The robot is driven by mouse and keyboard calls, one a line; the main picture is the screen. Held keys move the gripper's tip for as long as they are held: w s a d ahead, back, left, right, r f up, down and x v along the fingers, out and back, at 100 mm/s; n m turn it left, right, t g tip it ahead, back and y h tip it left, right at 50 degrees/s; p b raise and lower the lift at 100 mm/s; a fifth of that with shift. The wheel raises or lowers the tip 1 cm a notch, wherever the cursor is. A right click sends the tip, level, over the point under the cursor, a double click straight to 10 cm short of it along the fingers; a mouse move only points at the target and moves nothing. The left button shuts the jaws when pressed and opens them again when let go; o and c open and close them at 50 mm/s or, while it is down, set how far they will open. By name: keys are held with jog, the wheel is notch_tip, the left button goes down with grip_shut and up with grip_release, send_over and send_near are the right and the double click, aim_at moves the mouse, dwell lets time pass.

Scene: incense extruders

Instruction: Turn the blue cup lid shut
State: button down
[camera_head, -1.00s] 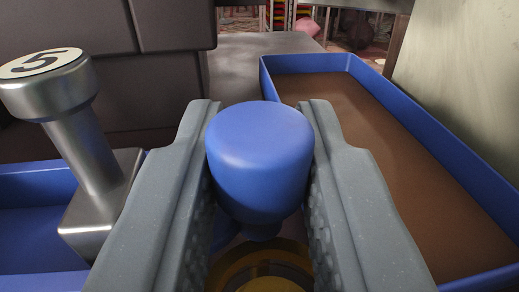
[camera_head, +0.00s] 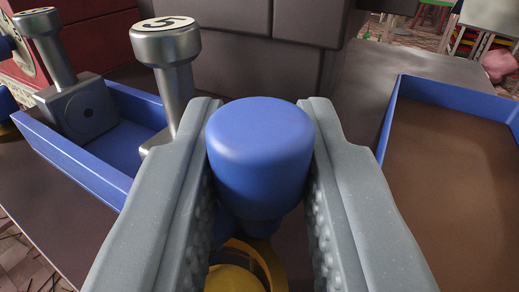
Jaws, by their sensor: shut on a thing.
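The blue knob of the cup lid (camera_head: 259,150) stands upright in the middle of the view. My gripper (camera_head: 260,155) is shut on this knob, one grey finger on each side of it. Below the knob, a yellow ring-shaped part with a rounded yellow piece (camera_head: 238,277) shows between the fingers. Most of the lid below the knob is hidden, so I cannot tell how it sits on the cup.
At the left, a blue tray (camera_head: 60,150) holds metal stamps; one has a numbered top (camera_head: 166,28). At the right stands a blue-rimmed tray with brown filling (camera_head: 450,165). Grey blocks (camera_head: 270,55) rise behind. Grey counter shows between the trays.

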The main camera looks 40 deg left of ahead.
aim_at(246, 121)
jog(key=n+g+y, duration=0.2)
jog(key=g, duration=0.1)
jog(key=shift+w+d, duration=0.1)
jog(key=shift+n+g+y+b, duration=0.55)
jog(key=shift+n+g+y, duration=0.25)
jog(key=shift+n+g, duration=0.6)
jog(key=shift+g, duration=0.3)
jog(key=c, duration=1.3)
grip_release()
jog(key=r, duration=0.2)
jog(key=r+p, duration=0.1)
jog(key=shift+s+r, duration=0.25)
jog(key=shift+r, duration=0.1)
jog(key=shift+s+d+r+p, duration=0.2)
jog(key=shift+s+d+p, duration=0.35)
jog(key=shift+s, duration=1.95)
jog(key=shift+s+d+r+p, duration=0.2)
jog(key=shift+s+d, duration=0.6)
jog(key=shift+s, duration=1.75)
jog(key=shift+s+d+r+p, duration=0.2)
jog(key=shift+s+d+p, duration=0.35)
jog(key=shift+s, duration=1.95)
